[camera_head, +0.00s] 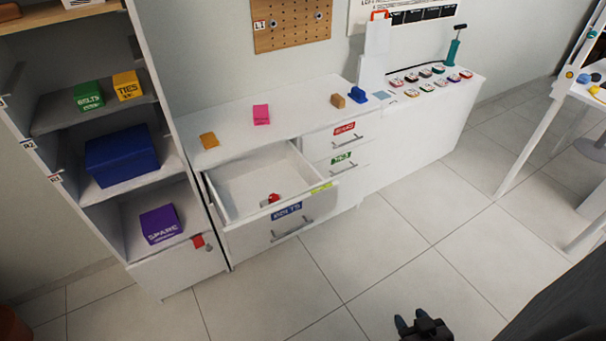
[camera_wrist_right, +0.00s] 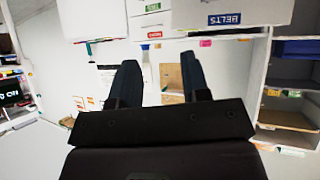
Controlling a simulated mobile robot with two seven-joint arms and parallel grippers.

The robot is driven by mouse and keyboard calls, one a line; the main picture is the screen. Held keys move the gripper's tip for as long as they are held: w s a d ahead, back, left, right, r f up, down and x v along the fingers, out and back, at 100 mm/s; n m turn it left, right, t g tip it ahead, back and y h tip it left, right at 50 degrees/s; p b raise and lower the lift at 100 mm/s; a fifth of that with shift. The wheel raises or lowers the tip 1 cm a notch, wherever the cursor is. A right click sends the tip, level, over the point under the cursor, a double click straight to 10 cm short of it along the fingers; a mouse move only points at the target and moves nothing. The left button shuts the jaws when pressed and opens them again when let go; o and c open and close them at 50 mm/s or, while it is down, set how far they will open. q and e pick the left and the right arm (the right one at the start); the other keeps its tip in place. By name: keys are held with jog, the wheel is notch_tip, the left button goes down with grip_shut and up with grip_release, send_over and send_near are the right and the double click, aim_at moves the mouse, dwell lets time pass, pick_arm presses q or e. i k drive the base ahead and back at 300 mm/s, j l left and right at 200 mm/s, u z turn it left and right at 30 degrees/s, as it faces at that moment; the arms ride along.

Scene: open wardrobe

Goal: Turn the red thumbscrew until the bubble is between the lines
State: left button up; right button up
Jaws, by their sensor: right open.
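A small red knob (camera_head: 273,198), which looks like the thumbscrew, shows inside the open drawer (camera_head: 228,190) near its front. A yellow-green strip (camera_head: 320,188) sits on the drawer's front edge at the right and may be the level; its bubble and lines are too small to make out. My right gripper (camera_head: 420,316) is low at the bottom of the head view, over the floor, well away from the drawer. In the right wrist view its two dark fingers (camera_wrist_right: 160,78) are apart with nothing between them. My left gripper is not in view.
The open drawer juts out from the white cabinet. Shelves at the left hold green, yellow, blue (camera_head: 122,160) and purple (camera_head: 160,224) boxes. A white table (camera_head: 548,135) stands at the right. The tiled floor (camera_head: 390,240) between is clear.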

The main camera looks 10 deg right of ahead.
aim_at(274, 198)
jog(key=i+l+u, duration=0.15)
jog(key=i, duration=0.3)
jog(key=i+l+u, duration=0.15)
jog(key=i, duration=0.3)
jog(key=i+l+u, duration=0.1)
jog(key=l, duration=0.25)
jog(key=i+l+u, duration=0.1)
jog(key=l, duration=0.25)
jog(key=l+u, duration=0.2)
jog(key=l, duration=0.65)
